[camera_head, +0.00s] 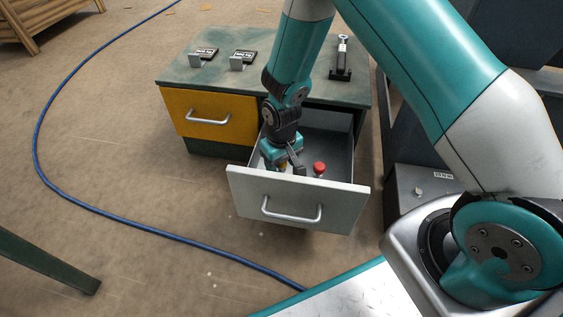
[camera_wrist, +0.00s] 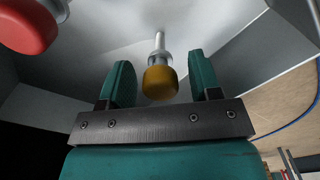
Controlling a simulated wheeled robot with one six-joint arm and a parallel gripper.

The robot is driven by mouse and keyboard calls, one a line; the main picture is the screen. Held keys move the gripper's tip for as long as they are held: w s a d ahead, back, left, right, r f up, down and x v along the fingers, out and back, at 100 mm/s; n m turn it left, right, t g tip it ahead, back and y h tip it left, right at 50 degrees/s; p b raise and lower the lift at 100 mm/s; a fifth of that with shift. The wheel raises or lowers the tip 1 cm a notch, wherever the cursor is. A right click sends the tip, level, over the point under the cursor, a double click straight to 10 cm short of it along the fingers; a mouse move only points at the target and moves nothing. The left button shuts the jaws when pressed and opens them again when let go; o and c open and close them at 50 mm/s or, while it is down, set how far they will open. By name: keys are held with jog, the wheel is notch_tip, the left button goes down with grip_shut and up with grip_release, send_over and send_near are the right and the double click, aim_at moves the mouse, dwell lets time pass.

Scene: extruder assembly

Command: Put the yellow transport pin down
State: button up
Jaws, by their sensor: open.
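The yellow transport pin (camera_wrist: 160,82) is between the two fingers of my gripper (camera_wrist: 163,84) in the wrist view, with a gap on each side. Its metal shaft points away from the gripper, toward the grey drawer surface. I cannot tell whether the shaft touches that surface. In the head view my gripper (camera_head: 284,160) reaches down into the open grey drawer (camera_head: 345,200), and the yellow pin (camera_head: 283,165) is mostly hidden by it. The gripper is open.
A red-topped pin (camera_head: 319,168) stands in the drawer to the right of my gripper; it shows at the wrist view's upper left (camera_wrist: 28,25). A yellow drawer (camera_head: 190,103) is shut. The cabinet top (camera_head: 225,85) holds two labelled brackets and a clamp. A blue hose (camera_head: 60,190) crosses the floor.

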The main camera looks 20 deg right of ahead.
notch_tip(320, 180, up, 22)
jog(key=s+a+y+p, duration=0.1)
jog(key=s+a+p, duration=0.1)
jog(key=p, duration=0.6)
jog(key=s+a+r+n+y, duration=0.2)
jog(key=s+r+n+y, duration=0.1)
jog(key=s+r, duration=1.5)
jog(key=shift+s+n, duration=0.9)
jog(key=shift+s, duration=0.05)
jog(key=shift+a+r, duration=0.1)
jog(key=shift+a, duration=0.05)
